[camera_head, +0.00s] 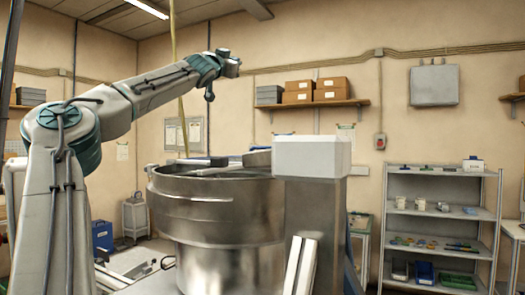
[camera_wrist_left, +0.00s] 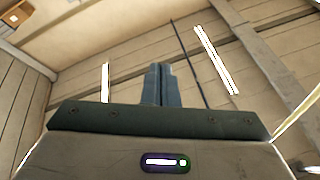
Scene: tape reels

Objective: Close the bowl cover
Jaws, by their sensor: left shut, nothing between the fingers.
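A large round steel bowl (camera_head: 215,235) stands in the middle of the head view. Grey flat parts (camera_head: 225,168) lie across its top rim; I cannot tell which of them is the cover or how far it is closed. My left gripper (camera_head: 235,66) is high above the bowl, well apart from it. In the left wrist view its two fingers (camera_wrist_left: 157,84) are together, with nothing between them, against the ceiling. The bowl is not in the wrist view. My right gripper is not in view.
A grey block-topped steel column (camera_head: 312,157) stands close at the bowl's right. A thin tan pole (camera_head: 176,70) rises behind the bowl. A shelf unit (camera_head: 440,232) with small items is at the right; boxes (camera_head: 315,92) sit on a wall shelf. The air above the bowl's right side looks clear.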

